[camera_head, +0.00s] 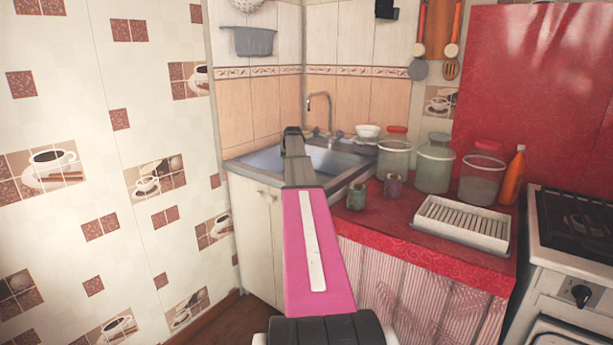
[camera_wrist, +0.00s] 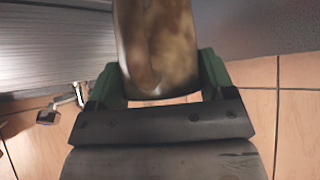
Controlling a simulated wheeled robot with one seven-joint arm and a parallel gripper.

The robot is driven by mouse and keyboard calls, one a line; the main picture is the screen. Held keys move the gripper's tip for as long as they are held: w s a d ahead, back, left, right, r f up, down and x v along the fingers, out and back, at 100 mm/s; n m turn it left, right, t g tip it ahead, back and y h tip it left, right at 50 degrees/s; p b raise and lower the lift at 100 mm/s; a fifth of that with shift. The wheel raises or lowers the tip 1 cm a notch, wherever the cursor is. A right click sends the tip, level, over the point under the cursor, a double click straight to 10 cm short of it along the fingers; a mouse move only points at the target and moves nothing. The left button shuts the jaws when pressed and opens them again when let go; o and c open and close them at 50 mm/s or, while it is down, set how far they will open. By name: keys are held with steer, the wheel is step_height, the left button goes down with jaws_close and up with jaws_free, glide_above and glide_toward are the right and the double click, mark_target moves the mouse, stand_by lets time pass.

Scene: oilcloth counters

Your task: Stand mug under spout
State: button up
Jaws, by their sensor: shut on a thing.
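The mug (camera_wrist: 158,35), brown and mottled, is between the green fingers of my gripper (camera_wrist: 160,78) in the wrist view. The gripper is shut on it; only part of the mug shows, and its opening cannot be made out. In the head view my arm reaches toward the sink and hides the mug. The tap's curved metal spout (camera_head: 329,104) rises behind the sink (camera_head: 331,158). A metal tap part (camera_wrist: 58,112) shows at lower left in the wrist view, apart from the gripper. Whether the mug is below the spout cannot be told.
Two small mugs, one greenish (camera_head: 356,196) and one purplish (camera_head: 393,187), stand on the red counter (camera_head: 385,223) right of the sink. Large jars (camera_head: 435,165), an orange bottle (camera_head: 513,178) and a white dish rack (camera_head: 460,226) stand farther right. A tiled wall closes the left side.

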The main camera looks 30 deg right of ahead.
steer(key=shift+s+d+f, duration=0.15)
steer(key=shift+d+f, duration=1.4)
steer(key=shift+f, duration=0.05)
steer(key=shift+s+d+f, duration=0.2)
steer(key=shift+d+f, duration=1.35)
steer(key=shift+f, duration=0.05)
steer(key=shift+s+d+f, duration=0.15)
steer(key=shift+d+f, duration=1.4)
steer(key=shift+f, duration=0.05)
steer(key=shift+f, duration=0.1)
steer(key=o, duration=1.2)
steer(key=shift+c, duration=0.2)
steer(key=v, duration=1.2)
steer(key=shift+s, duration=0.1)
